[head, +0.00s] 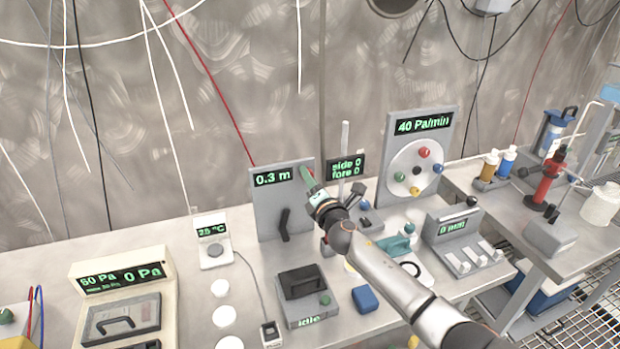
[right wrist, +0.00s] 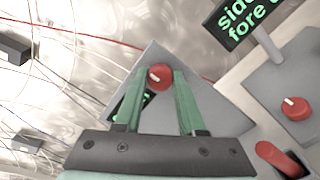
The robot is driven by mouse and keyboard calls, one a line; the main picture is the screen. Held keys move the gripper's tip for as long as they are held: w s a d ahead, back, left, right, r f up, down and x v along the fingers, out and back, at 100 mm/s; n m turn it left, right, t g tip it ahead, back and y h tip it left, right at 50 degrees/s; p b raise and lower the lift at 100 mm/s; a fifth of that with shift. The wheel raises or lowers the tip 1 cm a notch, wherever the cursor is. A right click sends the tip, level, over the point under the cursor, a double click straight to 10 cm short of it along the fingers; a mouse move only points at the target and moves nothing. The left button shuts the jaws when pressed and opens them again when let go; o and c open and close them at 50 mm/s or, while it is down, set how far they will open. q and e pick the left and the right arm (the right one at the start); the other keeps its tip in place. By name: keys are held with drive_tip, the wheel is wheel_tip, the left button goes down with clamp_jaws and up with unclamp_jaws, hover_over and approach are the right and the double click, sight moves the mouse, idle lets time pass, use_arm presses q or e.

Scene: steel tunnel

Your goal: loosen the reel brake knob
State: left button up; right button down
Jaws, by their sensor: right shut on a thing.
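A red round knob (right wrist: 160,77) sits on the upper part of a grey upright panel (head: 268,218) with a "0.3 m" display and a black lever (head: 284,225). My right gripper (head: 306,176) reaches up to the panel's upper right corner. In the right wrist view its two green fingers (right wrist: 159,82) stand on either side of the red knob and are shut on it. In the head view the fingers and wrist mostly hide the knob. My left gripper is in neither view.
A "side 0 fore 0" display (head: 346,167) on a post stands just right of my gripper. A "40 Pa/min" panel (head: 424,125) with coloured knobs is farther right. A grey "idle" box (head: 310,311) and a blue block (head: 365,299) lie in front on the bench.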

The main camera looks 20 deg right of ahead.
drive_tip(key=shift+n, duration=0.3)
drive_tip(key=c, duration=0.5)
unclamp_jaws()
drive_tip(key=s+p, duration=0.1)
drive_tip(key=s, duration=1.1)
drive_tip(key=shift+s+d, duration=0.2)
drive_tip(key=shift+s, duration=0.05)
